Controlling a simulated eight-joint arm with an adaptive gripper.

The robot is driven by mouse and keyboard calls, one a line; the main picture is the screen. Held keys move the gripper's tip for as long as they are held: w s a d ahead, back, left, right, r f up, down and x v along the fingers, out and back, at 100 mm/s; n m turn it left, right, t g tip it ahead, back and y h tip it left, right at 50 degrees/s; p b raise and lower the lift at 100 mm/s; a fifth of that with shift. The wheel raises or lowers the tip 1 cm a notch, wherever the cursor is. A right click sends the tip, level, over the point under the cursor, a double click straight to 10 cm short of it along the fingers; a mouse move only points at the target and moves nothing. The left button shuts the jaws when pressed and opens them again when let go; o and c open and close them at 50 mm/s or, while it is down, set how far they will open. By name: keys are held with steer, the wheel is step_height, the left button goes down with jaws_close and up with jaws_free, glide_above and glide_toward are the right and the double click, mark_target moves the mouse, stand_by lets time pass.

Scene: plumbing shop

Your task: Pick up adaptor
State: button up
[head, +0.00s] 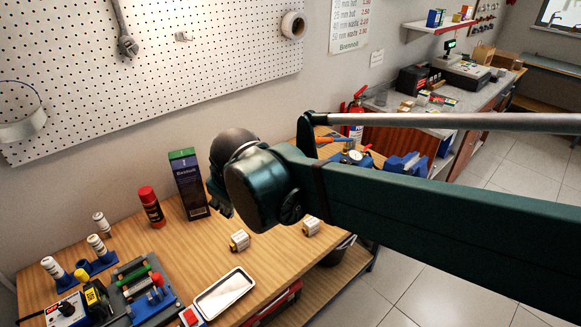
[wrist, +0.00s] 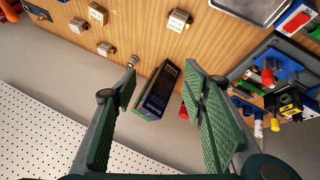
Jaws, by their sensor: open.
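Several small brass-and-white fittings lie on the wooden table; I cannot tell which one is the adaptor. In the head view, one fitting (head: 239,241) lies behind the white tray and another fitting (head: 311,227) lies to its right. In the wrist view, a larger fitting (wrist: 179,20), a second fitting (wrist: 97,14) and smaller ones (wrist: 105,49) lie toward the top. My gripper (wrist: 161,87) is open and empty, above the table; a dark box (wrist: 158,88) shows beyond it, between the fingers. In the head view my arm mostly hides the gripper.
The tall dark box (head: 189,183) and a red spray can (head: 151,206) stand near the wall. A white tray (head: 224,294) lies near the front edge. Tools and bottles crowd the left end (head: 140,290). A pegboard (head: 190,55) rises behind.

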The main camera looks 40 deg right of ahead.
steer(key=w+d+f+n+g+h+b, duration=0.1)
steer(key=w+d+f+n+h+b, duration=0.3)
steer(key=w+d, duration=0.8)
steer(key=w+d+f+n+g+h+b, duration=0.1)
steer(key=w+d+f+n+h+b, duration=0.1)
steer(key=w+d+f, duration=0.4)
steer(key=w+d+f+n+g+h+b, duration=0.1)
steer(key=w+d+f+n, duration=0.4)
steer(key=d, duration=0.8)
steer(key=w+d+f+n+g+h+b, duration=0.2)
steer(key=w+d+f+n+h+b, duration=0.1)
steer(key=w+d+f, duration=0.5)
steer(key=shift+d+f+n+h+b, duration=0.15)
steer(key=shift+d+f+n+h, duration=0.2)
steer(key=shift+f, duration=0.35)
steer(key=shift+d+f+n+h+b, duration=0.15)
steer(key=shift+d+f+n, duration=0.25)
steer(key=shift+f, duration=0.25)
steer(key=shift+w+d+f, duration=0.1)
steer(key=shift+d+f, duration=0.25)
steer(key=shift+d, duration=0.05)
steer(key=shift+x, duration=1.25)
steer(key=shift+d+b, duration=0.1)
steer(key=shift+b, duration=0.2)
